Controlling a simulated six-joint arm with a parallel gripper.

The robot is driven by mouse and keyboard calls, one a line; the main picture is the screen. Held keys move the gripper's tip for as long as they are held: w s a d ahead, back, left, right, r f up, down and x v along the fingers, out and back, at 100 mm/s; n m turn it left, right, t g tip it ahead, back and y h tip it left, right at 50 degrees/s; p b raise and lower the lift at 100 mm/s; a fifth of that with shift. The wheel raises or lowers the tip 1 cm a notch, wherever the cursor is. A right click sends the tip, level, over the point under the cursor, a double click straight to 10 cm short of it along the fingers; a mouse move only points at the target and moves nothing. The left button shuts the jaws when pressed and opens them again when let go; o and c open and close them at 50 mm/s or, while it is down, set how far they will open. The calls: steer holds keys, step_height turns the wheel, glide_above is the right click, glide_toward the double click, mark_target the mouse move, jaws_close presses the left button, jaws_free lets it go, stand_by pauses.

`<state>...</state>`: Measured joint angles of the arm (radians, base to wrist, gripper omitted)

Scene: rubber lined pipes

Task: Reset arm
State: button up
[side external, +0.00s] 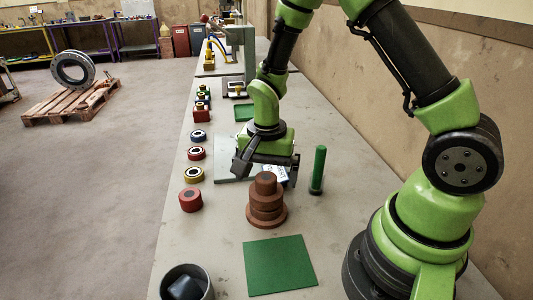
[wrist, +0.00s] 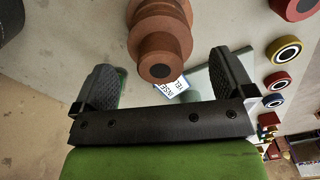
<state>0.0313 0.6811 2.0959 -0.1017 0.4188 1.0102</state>
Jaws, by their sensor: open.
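My gripper (side external: 265,172) is above the long grey table, just behind a brown stepped stack (side external: 266,206) of round pieces. In the wrist view my gripper (wrist: 165,82) has its two black fingers wide apart with nothing held between them. The brown stack also shows in the wrist view (wrist: 160,45), beyond the fingertips at the top. A white label with printed letters (wrist: 172,88) shows between the fingers; part of it is hidden. My arm is bent over the table, its base at the right front.
A green upright cylinder (side external: 318,170) stands right of the stack. A green square mat (side external: 279,265) lies in front, with a dark cup (side external: 187,284) to its left. Red, yellow and blue rings (side external: 194,175) line the left edge. A wall (side external: 440,60) borders the right.

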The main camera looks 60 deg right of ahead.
step_height(320, 180, up, 6)
steer(key=shift+r, duration=0.25)
steer(key=s+a+r+n+t+y, duration=0.1)
steer(key=s+r+n+t, duration=0.2)
steer(key=s+r, duration=0.3)
steer(key=s+a+r+n+t+y, duration=0.1)
steer(key=s+r+n+t, duration=0.3)
steer(key=r, duration=0.5)
steer(key=s+a+n, duration=0.1)
steer(key=s+n, duration=0.1)
steer(key=s, duration=0.1)
steer(key=shift+s+a+r, duration=0.15)
steer(key=shift+a+r, duration=0.15)
steer(key=shift+r, duration=0.1)
